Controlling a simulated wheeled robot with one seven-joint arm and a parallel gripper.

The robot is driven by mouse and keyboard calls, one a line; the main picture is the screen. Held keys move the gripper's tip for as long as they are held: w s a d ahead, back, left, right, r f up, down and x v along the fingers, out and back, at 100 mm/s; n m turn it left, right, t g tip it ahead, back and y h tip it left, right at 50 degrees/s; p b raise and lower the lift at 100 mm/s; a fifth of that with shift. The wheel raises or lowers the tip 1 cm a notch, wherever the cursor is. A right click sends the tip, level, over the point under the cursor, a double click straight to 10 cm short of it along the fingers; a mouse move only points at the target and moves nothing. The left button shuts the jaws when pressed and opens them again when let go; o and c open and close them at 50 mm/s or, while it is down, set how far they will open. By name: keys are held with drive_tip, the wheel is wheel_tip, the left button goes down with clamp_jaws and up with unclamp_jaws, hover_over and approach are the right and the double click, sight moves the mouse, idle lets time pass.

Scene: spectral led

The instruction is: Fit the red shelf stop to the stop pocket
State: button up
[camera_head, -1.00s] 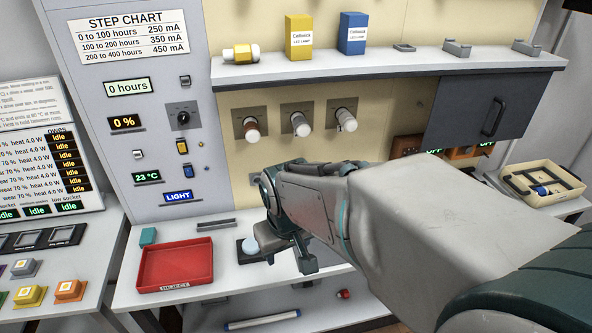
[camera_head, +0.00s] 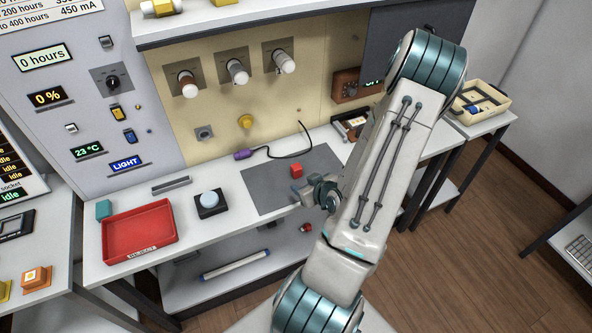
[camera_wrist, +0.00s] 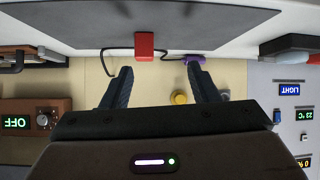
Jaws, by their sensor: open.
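A small red block (camera_head: 296,170), which looks like the shelf stop, sits on the dark grey mat (camera_head: 264,188) on the bench. A smaller red object (camera_head: 306,227) lies on the shelf below the bench. My gripper (camera_head: 318,193) is near the mat's front right edge, close to the red block and apart from it. In the wrist view, which looks upside down, my gripper (camera_wrist: 160,72) is open and empty, with the red block (camera_wrist: 144,46) beyond the fingertips, between their lines. I cannot tell which part is the stop pocket.
A purple-handled tool (camera_head: 243,155) with a black cable lies behind the mat. A black box with a pale blue button (camera_head: 209,202) and a red reject tray (camera_head: 170,237) stand to the left. The back panel (camera_head: 214,112) carries several protruding fittings.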

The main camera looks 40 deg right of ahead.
sight(299, 172)
drive_tip(key=b, duration=0.1)
drive_tip(key=d+m+t+b, duration=0.1)
drive_tip(key=d+t+h+b, duration=0.1)
drive_tip(key=shift+s+f+m, duration=0.25)
drive_tip(key=shift+f+m, duration=0.05)
drive_tip(key=shift+f, duration=0.05)
drive_tip(key=b+x, duration=0.2)
drive_tip(key=b, duration=0.2)
drive_tip(key=shift+a+b, duration=0.1)
drive_tip(key=shift+b, duration=0.25)
drive_tip(key=b+x, duration=0.2)
drive_tip(key=b, duration=0.1)
drive_tip(key=shift+w+f, duration=0.1)
drive_tip(key=shift+w, duration=0.25)
drive_tip(key=x, duration=0.2)
drive_tip(key=shift+w+d, duration=0.2)
drive_tip(key=shift+w, duration=0.15)
drive_tip(key=shift+f+p+x, duration=0.15)
drive_tip(key=shift+p+x, duration=0.2)
drive_tip(key=shift+x, duration=0.95)
drive_tip(key=shift+f+p+x, duration=0.15)
drive_tip(key=shift+p+x, duration=0.2)
drive_tip(key=shift+x, duration=0.9)
drive_tip(key=shift+s, duration=0.15)
drive_tip(key=c, duration=1)
